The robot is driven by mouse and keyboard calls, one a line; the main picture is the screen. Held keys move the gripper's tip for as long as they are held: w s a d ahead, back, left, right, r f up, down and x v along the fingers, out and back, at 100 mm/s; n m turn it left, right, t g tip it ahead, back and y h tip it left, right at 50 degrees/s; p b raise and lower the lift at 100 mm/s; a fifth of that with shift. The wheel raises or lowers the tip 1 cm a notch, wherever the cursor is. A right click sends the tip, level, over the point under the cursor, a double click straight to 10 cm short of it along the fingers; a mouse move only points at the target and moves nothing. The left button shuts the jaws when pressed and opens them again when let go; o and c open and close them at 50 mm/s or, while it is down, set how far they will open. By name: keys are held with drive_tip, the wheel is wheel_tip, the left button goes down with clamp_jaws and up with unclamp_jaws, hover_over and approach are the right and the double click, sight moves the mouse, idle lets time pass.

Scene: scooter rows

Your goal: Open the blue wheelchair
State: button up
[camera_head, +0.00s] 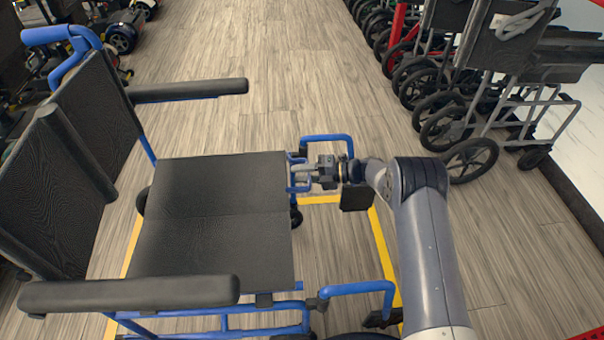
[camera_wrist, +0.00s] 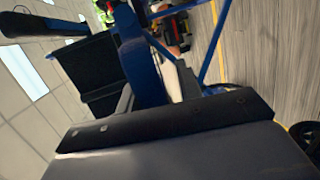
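The blue wheelchair (camera_head: 215,210) stands at the left in the head view, with a blue frame, black seat, backrest and two armrests. Its seat lies flat and spread wide, with a crease across the middle, and the armrests are far apart. My gripper (camera_head: 303,174) is at the front edge of the seat, beside the far blue front frame. I cannot tell whether its fingers are open or closed on the frame. In the wrist view, dark seat material (camera_wrist: 170,125) fills the lower part close up, with blue frame tubes (camera_wrist: 215,45) above. The fingertips are not clear there.
A yellow outline (camera_head: 378,235) marks the floor around the wheelchair. A row of folded wheelchairs (camera_head: 470,130) stands along the right side. Scooters (camera_head: 120,35) stand at the upper left. The wood-look aisle (camera_head: 255,50) between them is clear.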

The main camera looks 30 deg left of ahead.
drive_tip(key=shift+o, duration=0.3)
drive_tip(key=shift+r, duration=0.1)
drive_tip(key=p+v, duration=0.2)
drive_tip(key=v, duration=0.8)
drive_tip(key=shift+d, duration=0.4)
drive_tip(key=shift+w, duration=0.1)
drive_tip(key=r+b+x, duration=0.1)
drive_tip(key=r+x, duration=0.1)
drive_tip(key=x, duration=0.8)
drive_tip(key=shift+s+a+f, duration=0.2)
drive_tip(key=shift+s+f, duration=0.25)
drive_tip(key=shift+f, duration=0.05)
drive_tip(key=shift+d, duration=0.1)
